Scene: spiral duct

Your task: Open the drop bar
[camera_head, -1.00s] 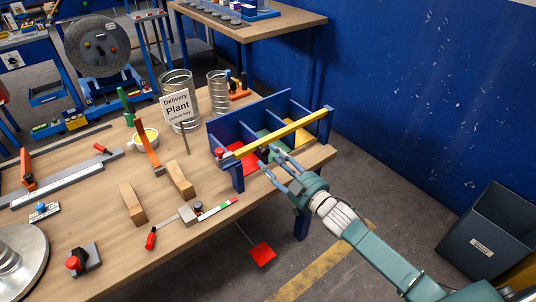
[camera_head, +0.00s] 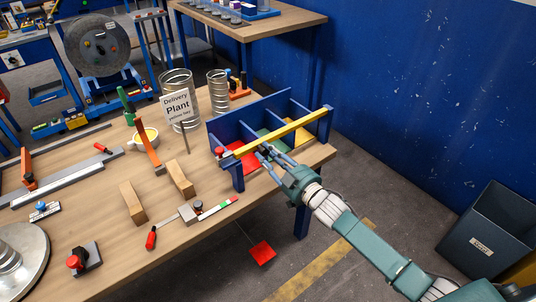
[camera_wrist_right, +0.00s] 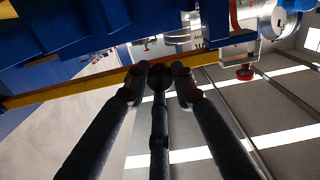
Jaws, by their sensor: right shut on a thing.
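The drop bar is a long yellow bar (camera_head: 302,127) across the open front of a blue rack (camera_head: 224,131) with several compartments. It still lies along the front, from the red knob (camera_head: 219,151) at its left end to the right post. My right gripper (camera_head: 266,154) is at the bar's left half, with its fingertips partly hidden against it. In the right wrist view, the yellow bar (camera_wrist_right: 62,91) runs behind the dark fingers (camera_wrist_right: 160,76), which are shut on it. The red knob (camera_wrist_right: 244,73) hangs to the right there. My left gripper is out of view.
A "Delivery Plant yellow bay" sign (camera_head: 177,106) and metal spiral ducts (camera_head: 179,86) stand left of the rack. Wooden blocks (camera_head: 133,202) and tools lie on the table's left part. A dark bin (camera_head: 489,232) stands on the floor at right, near the blue wall.

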